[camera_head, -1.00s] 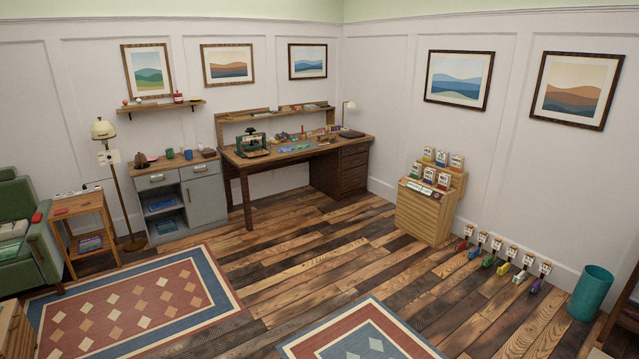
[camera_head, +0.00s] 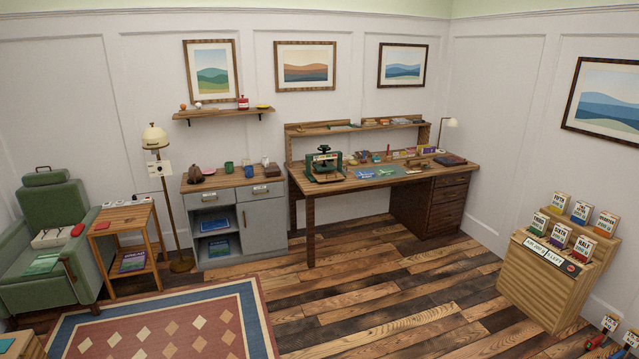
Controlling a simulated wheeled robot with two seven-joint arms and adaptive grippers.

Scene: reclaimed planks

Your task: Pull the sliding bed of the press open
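The press (camera_head: 324,165) is a small dark green and black machine. It stands upright on the left end of the wooden desk (camera_head: 345,187) against the back wall. Its sliding bed is too small at this distance to tell whether it is in or out. Neither of my grippers shows in the head view.
A grey cabinet (camera_head: 262,225) stands left of the desk, with a floor lamp (camera_head: 156,150), side table (camera_head: 119,219) and green armchair (camera_head: 50,290) further left. A wooden display stand (camera_head: 535,285) is at the right. The plank floor (camera_head: 390,285) before the desk is clear; a patterned rug (camera_head: 255,320) lies front left.

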